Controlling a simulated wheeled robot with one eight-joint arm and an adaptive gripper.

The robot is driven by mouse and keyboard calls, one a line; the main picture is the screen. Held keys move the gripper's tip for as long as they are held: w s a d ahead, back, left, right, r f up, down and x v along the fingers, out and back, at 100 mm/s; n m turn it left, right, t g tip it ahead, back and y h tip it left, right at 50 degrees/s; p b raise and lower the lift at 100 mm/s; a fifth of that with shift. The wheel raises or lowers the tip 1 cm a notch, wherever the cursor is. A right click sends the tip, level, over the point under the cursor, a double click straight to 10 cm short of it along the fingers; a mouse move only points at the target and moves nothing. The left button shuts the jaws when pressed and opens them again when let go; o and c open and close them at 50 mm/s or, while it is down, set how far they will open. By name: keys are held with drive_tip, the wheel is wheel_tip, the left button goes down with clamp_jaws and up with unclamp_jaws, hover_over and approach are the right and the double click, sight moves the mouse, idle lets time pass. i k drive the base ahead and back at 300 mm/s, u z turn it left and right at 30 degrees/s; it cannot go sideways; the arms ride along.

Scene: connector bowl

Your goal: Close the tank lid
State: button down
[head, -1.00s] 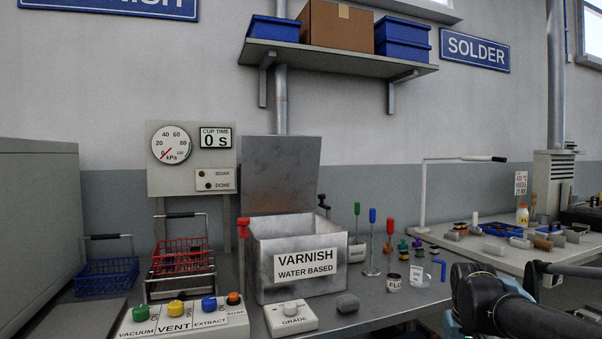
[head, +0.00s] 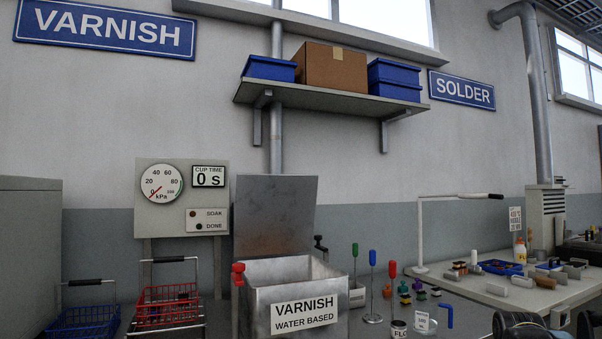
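The varnish tank (head: 330,290) is a grey metal box on the bench, with a label reading "VARNISH WATER BASED". Its lid (head: 275,215) stands upright at the back, raised open against the wall side. The tank's top is open. A red-topped post (head: 238,275) stands at its left and a dark clamp-like part (head: 320,245) at its back right. Part of my arm shows dark at the bottom right edge. My gripper's fingers cannot be made out in the head view.
A red wire basket (head: 167,305) and a blue wire basket (head: 85,318) stand left of the tank. A gauge panel (head: 182,197) is behind them. Several coloured-handled tools and small pots stand to the right. A shelf (head: 330,97) with boxes hangs above.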

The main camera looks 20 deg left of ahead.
sight(275, 213)
drive_tip(key=k, duration=1.3)
drive_tip(key=u, duration=0.35)
drive_tip(key=i, duration=1)
